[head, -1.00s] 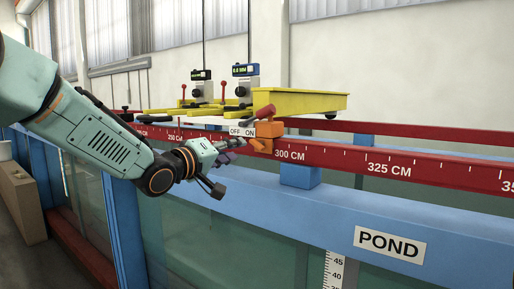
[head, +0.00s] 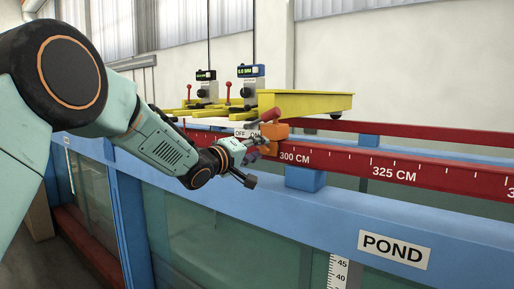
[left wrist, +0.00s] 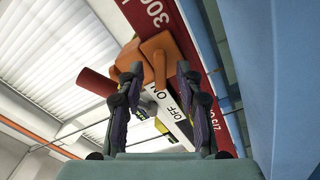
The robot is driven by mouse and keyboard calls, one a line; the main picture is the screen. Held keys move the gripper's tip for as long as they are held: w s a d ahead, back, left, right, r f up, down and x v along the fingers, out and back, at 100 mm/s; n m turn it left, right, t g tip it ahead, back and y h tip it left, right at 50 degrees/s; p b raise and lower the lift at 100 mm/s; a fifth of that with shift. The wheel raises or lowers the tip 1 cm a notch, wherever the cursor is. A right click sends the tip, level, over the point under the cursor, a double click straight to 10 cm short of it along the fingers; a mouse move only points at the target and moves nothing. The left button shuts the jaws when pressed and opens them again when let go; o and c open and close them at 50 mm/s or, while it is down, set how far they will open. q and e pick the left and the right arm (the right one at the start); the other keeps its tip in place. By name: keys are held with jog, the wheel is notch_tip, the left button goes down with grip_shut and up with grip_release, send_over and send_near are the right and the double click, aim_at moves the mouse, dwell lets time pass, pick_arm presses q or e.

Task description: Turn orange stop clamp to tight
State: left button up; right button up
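The orange stop clamp (head: 281,131) sits on the red rail near the 300 CM mark. It also shows in the left wrist view (left wrist: 178,58), where its orange handle (left wrist: 158,66) extends toward the space between my fingertips. My left gripper (head: 257,160) is just left of and in front of the clamp in the head view. In the left wrist view my left gripper (left wrist: 157,75) is open, one finger on each side of the handle. I cannot tell whether either finger touches it. In the head view the gripper largely hides the handle. My right gripper is not in view.
A red-tipped lever (head: 270,115) and a white OFF/ON plate (head: 242,133) are close to the gripper. The red rail (head: 420,175) runs along the blue flume edge (head: 350,205). A yellow tray (head: 305,103) and gauges (head: 250,90) stand behind.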

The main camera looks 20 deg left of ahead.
pick_arm(q)
jog(key=shift+c, duration=0.3)
jog(key=shift+w, duration=0.1)
jog(key=shift+c, duration=0.6)
grip_shut()
